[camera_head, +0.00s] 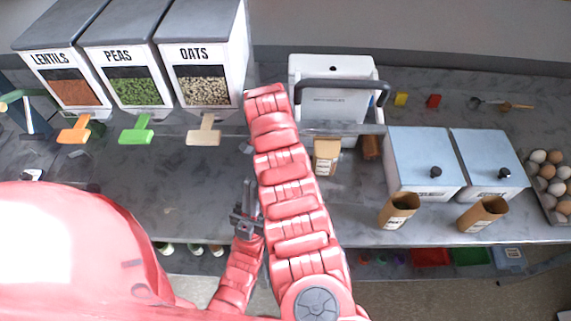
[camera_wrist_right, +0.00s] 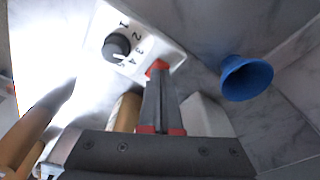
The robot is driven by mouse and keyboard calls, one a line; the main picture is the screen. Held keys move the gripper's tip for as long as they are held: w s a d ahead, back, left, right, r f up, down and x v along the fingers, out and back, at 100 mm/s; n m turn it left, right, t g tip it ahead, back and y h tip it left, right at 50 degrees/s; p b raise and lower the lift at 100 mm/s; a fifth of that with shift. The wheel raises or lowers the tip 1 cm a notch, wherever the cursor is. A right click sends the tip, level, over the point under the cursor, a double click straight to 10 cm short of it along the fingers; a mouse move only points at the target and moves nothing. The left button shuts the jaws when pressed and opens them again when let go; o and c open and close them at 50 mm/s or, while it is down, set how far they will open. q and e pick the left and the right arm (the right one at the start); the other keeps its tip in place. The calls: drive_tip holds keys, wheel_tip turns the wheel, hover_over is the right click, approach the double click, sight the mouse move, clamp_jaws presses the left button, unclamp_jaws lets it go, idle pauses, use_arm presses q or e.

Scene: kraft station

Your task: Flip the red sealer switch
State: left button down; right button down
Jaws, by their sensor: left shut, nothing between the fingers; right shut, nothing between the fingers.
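The sealer is a white machine with a black handle (camera_head: 318,75), at the back centre in the head view. In the right wrist view its white panel (camera_wrist_right: 146,40) carries a black numbered dial. A small red part, apparently the red switch (camera_wrist_right: 158,66), shows at the panel's lower edge. My right gripper (camera_wrist_right: 159,78) is shut and empty, its fingertips right at the red part; I cannot tell whether they touch. In the head view the red arm hides that spot. My left gripper (camera_head: 246,214) is shut and empty, low over the counter's front, away from the sealer.
Lentils, peas and oats dispensers (camera_head: 205,60) stand at the back left. Two blue-grey boxes (camera_head: 425,158) stand right of the sealer, with brown paper containers (camera_head: 398,211) in front. An egg tray (camera_head: 549,205) is far right. A blue cup-like object (camera_wrist_right: 247,78) shows beside the panel.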

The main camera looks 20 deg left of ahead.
drive_tip(key=shift+f, duration=0.4)
drive_tip(key=shift+r, duration=3.55)
drive_tip(key=shift+s, duration=0.1)
